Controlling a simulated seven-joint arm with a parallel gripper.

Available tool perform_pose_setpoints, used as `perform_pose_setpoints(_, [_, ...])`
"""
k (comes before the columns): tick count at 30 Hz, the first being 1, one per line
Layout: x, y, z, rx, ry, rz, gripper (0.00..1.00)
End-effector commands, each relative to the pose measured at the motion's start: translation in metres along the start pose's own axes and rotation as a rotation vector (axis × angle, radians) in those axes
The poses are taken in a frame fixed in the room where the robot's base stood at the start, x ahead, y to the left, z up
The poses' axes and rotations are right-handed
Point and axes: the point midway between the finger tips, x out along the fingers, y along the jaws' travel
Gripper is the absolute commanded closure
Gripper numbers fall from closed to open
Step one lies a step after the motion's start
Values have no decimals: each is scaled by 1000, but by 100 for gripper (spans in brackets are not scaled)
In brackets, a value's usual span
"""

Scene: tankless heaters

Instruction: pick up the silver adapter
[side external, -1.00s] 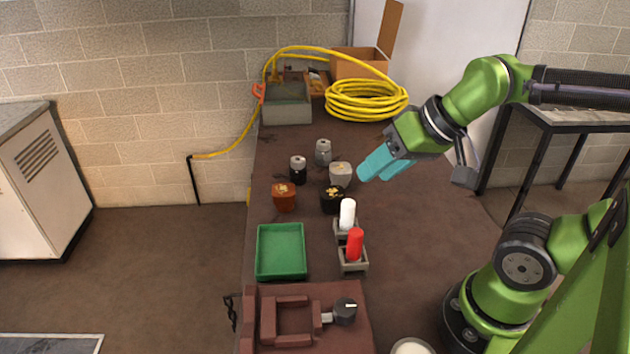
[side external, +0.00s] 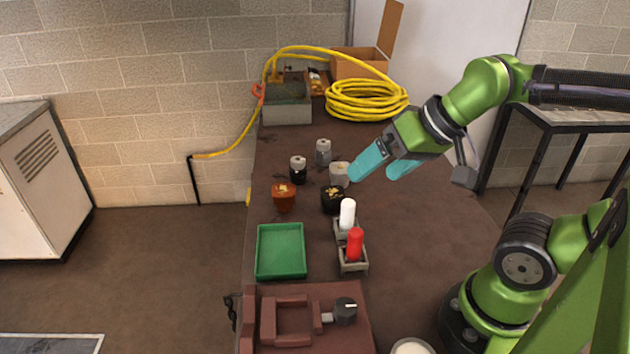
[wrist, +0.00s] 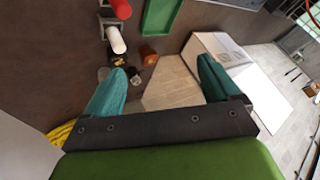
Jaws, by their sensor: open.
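I cannot tell which is the adapter. My gripper (side external: 374,174) is open and empty, its teal fingers spread. Its left finger overlaps the edge of the squat grey piece in the side view; whether they touch is unclear. In the wrist view, a pale grey piece (wrist: 103,73) shows partly behind the left finger, outside the gap of my gripper (wrist: 160,70).
Near the grey pieces stand a black piece (side external: 333,199), an orange-brown piece (side external: 284,197) and a black-and-white cylinder (side external: 298,169). White (side external: 347,214) and red (side external: 355,244) cylinders stand in holders. A green tray (side external: 281,251) and yellow hose coil (side external: 366,101) flank them.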

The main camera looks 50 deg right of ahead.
Motion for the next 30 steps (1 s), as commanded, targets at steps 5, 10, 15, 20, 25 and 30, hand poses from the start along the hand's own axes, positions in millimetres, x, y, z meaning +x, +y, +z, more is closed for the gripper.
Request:
perform_pose_setpoints(5, [0, 0, 0, 2, 1, 1, 11])
perform_pose_setpoints(10, [17, 11, -5, 44, -60, 44, 11])
perform_pose_setpoints(15, [41, 27, -51, 126, -140, 123, 11])
perform_pose_setpoints(20, [70, 53, -105, 207, -220, 207, 11])
perform_pose_setpoints(25, [109, 94, -155, 287, -305, 304, 11])
perform_pose_setpoints(30, [149, 145, -196, 360, -383, 406, 11])
